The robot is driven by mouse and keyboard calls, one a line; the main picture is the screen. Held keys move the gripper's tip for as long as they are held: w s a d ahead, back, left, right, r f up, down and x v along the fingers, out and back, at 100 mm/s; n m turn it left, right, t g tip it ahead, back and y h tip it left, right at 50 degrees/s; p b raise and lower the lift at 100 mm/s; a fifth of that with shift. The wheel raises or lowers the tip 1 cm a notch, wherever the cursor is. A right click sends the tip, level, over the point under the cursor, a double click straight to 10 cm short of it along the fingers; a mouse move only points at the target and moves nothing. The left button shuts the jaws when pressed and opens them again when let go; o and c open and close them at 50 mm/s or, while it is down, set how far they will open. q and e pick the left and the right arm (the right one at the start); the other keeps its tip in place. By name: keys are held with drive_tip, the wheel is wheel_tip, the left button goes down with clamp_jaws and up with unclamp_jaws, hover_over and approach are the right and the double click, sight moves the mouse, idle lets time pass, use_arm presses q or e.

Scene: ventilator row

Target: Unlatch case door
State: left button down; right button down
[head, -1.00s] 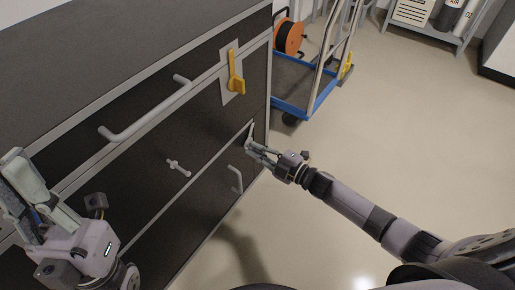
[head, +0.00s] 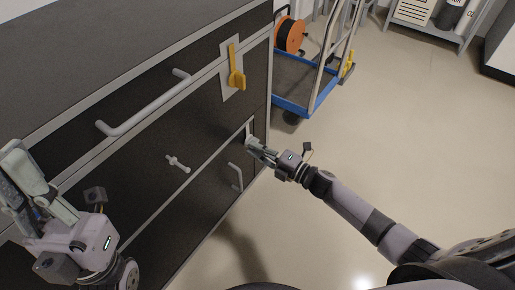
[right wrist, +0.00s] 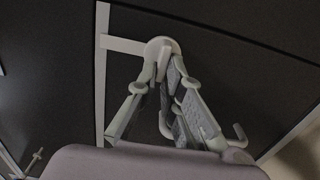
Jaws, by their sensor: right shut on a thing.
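The case is a dark cabinet with light grey trim (head: 133,145). A small pale latch (head: 250,127) sits at the right end of its front, beside the lower door's top edge. In the right wrist view the latch has a round pivot (right wrist: 160,46) and a flat pale strip running left from it. My right gripper (head: 251,143) is shut on the latch. Its fingers (right wrist: 166,68) meet at the pivot in the wrist view and hide part of the latch. My left gripper (head: 14,168) is at the left edge, open and empty, apart from the cabinet.
A yellow handle (head: 237,75) on a pale plate is above the latch. A long grey bar handle (head: 145,108), a small T-shaped handle (head: 177,163) and a lower pull (head: 237,177) stick out from the front. A blue trolley (head: 291,103) with an orange reel stands behind. Floor at right is clear.

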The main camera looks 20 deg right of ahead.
drive_tip(key=c, duration=1.7)
unclamp_jaws()
drive_tip(key=v, duration=1.2)
